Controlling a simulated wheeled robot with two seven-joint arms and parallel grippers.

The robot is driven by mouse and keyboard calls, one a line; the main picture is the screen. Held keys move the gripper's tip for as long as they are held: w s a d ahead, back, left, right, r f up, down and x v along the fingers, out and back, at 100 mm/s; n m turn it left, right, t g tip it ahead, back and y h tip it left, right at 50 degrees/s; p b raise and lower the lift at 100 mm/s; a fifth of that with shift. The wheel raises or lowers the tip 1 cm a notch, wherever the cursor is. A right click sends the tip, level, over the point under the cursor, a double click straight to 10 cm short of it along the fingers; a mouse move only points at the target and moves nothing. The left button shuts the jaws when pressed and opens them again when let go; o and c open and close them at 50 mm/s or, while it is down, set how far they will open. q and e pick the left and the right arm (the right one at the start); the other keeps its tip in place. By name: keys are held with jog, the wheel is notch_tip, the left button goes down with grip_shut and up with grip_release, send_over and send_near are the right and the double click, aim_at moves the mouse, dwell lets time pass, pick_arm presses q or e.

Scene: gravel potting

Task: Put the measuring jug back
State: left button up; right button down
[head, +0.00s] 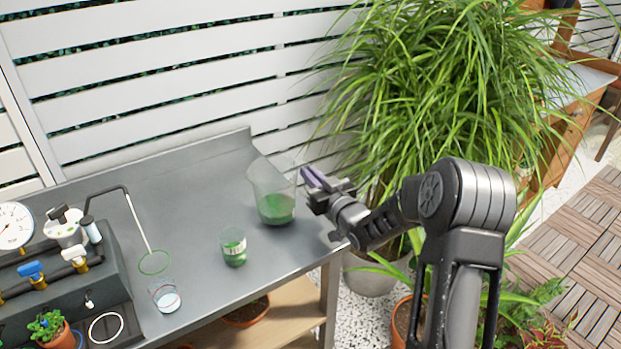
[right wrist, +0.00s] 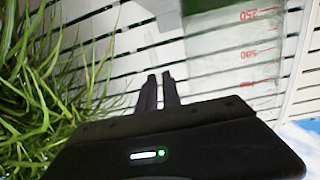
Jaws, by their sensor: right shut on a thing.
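The measuring jug (head: 270,188) is clear, with green in its lower part, and appears upright near the right end of the grey bench. In the right wrist view its wall (right wrist: 228,45) shows red markings. My right gripper (head: 312,178) is at the jug's right side, its fingers close together and shut on the jug, apparently at its handle. The fingers also show in the right wrist view (right wrist: 158,90). The exact grip is hard to see, and I cannot tell whether the jug's base touches the bench. My left gripper is out of view.
A small beaker with green in it (head: 233,247) and a clear cup (head: 165,296) stand near the bench's front edge. A green ring (head: 155,262) lies on the bench (head: 185,205). A valve-and-gauge unit (head: 60,285) is at left. A leafy plant (head: 440,90) is beyond the right end.

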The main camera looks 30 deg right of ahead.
jog(key=shift+f, duration=0.6)
jog(key=shift+f, duration=0.1)
jog(key=c, duration=1.5)
grip_release()
jog(key=s+b, duration=0.1)
jog(key=s, duration=1.1)
jog(key=shift+b, duration=0.4)
